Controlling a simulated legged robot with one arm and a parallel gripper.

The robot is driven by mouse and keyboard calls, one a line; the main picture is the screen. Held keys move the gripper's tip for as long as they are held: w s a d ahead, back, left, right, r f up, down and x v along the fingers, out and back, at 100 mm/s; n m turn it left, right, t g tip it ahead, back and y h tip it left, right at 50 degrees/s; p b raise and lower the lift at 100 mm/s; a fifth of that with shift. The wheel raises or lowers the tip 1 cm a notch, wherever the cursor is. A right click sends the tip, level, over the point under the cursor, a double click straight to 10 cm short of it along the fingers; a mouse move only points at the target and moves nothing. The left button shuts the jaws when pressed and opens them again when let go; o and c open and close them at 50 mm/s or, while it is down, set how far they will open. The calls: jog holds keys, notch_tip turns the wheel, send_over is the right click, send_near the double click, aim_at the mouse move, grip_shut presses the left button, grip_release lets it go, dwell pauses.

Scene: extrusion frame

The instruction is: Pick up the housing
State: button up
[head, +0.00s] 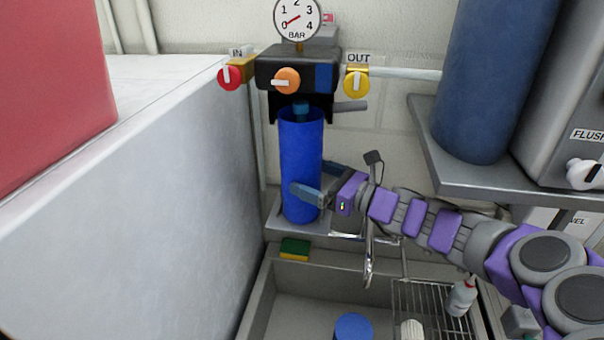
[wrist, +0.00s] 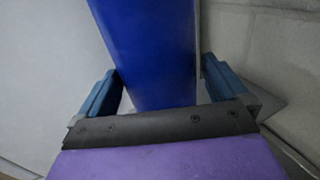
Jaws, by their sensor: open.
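The housing (head: 301,150) is a tall blue cylinder below the black filter head (head: 297,72), standing upright over the ledge behind the sink. A small blue-teal piece shows at its top, under the head. My gripper (head: 307,184) is at the housing's lower part, reaching in from the right. In the wrist view the housing (wrist: 150,50) stands between my two blue fingers (wrist: 162,88), which are apart, one on each side. A gap shows beside the right finger; I cannot tell whether the left finger touches it.
A red IN valve (head: 231,76), an orange knob (head: 286,81) and a yellow OUT valve (head: 356,84) sit around the head. Below are the faucet (head: 369,255), a sponge (head: 295,249) and the sink (head: 300,310). A grey wall (head: 130,200) stands left; a shelf (head: 510,184) with a blue tank (head: 490,80) is right.

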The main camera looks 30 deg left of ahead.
jog(key=shift+a, duration=2)
jog(key=shift+d, duration=0.15)
jog(key=shift+c, duration=0.3)
jog(key=shift+d, duration=0.1)
jog(key=c, duration=1)
jog(key=shift+r, duration=0.1)
